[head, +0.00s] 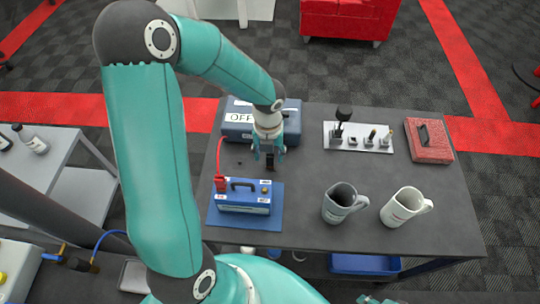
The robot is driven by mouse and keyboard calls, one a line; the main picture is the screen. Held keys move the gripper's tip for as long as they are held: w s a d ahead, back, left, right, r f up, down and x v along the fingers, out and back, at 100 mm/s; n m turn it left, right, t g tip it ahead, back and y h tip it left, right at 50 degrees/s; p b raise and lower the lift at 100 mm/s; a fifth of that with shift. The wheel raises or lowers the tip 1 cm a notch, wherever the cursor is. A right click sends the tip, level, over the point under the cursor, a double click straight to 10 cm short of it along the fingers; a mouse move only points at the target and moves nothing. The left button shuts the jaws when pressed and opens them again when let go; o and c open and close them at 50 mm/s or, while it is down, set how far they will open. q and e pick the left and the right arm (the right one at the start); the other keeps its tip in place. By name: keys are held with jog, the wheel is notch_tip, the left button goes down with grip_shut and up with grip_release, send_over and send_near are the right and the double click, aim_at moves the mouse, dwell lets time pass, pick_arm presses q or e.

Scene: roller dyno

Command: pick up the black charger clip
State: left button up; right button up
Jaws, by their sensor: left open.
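My left gripper (268,157) points down over the dark table, just behind the blue battery (244,198), and is open. A small dark thing, apparently the black charger clip (269,164), shows at its fingertips; the fingers partly hide it, and I cannot tell whether they touch it. A red clip (220,184) with a red cable is at the battery's left end. The blue charger box (238,118) with an OFF label stands at the back, partly hidden behind my left arm.
The battery stands on a blue mat (275,222). The table middle (315,170) is clear.

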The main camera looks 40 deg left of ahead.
pick_arm(q)
jog(key=shift+w+f, duration=0.1)
jog(key=shift+f, duration=1.1)
grip_shut()
jog(key=shift+r, duration=0.2)
